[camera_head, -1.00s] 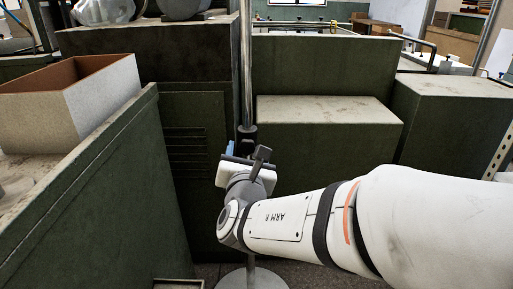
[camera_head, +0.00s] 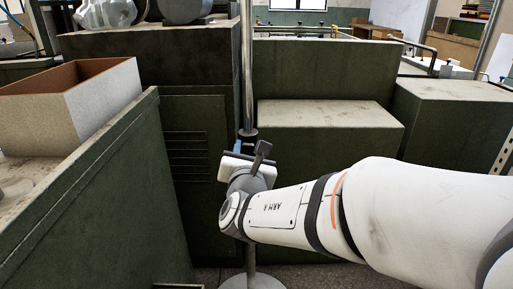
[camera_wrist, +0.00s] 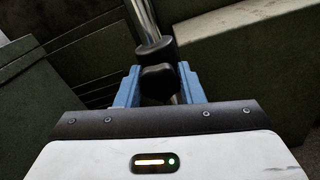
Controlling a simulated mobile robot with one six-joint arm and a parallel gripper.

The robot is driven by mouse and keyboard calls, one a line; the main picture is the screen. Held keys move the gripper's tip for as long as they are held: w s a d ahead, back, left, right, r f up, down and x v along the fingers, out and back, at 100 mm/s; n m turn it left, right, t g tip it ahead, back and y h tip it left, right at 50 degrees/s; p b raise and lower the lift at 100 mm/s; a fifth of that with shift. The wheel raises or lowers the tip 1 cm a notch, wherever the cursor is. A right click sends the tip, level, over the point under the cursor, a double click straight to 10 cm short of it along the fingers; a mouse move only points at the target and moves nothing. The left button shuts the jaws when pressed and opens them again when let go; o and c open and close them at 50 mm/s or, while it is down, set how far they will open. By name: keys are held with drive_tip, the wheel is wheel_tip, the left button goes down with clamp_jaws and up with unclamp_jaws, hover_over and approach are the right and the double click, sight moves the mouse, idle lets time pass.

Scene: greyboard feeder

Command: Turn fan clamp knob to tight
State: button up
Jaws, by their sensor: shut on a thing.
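The fan clamp knob (camera_wrist: 159,82) is a dark knob on the pole in the wrist view. A black clamp collar (camera_wrist: 156,52) sits just above it on the shiny metal pole (camera_wrist: 144,20). My gripper (camera_wrist: 158,88) is shut on the knob, with one blue finger on each side. In the head view, the pole (camera_head: 247,75) stands upright and the collar (camera_head: 247,135) shows above my wrist. My gripper (camera_head: 240,148) is largely hidden behind my wrist there, and the knob is hidden.
Green cabinets stand close behind the pole, with a lower one (camera_head: 320,112) to the right. A green panel (camera_head: 120,180) stands close on the left, with an open box (camera_head: 110,95) beyond it. A round base (camera_head: 265,280) is at the pole's foot.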

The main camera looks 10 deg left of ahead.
drive_tip(key=shift+c, duration=0.5)
drive_tip(key=n+p, duration=0.1)
drive_tip(key=n, duration=0.1)
drive_tip(key=shift+r+n, duration=0.15)
drive_tip(key=shift+n, duration=0.25)
drive_tip(key=shift+n+p, duration=0.55)
drive_tip(key=shift+n, duration=0.45)
drive_tip(key=o, duration=1)
drive_tip(key=shift+s, duration=0.1)
drive_tip(key=p+v, duration=0.1)
drive_tip(key=v, duration=0.6)
drive_tip(key=shift+s+p, duration=0.3)
drive_tip(key=shift+d, duration=0.1)
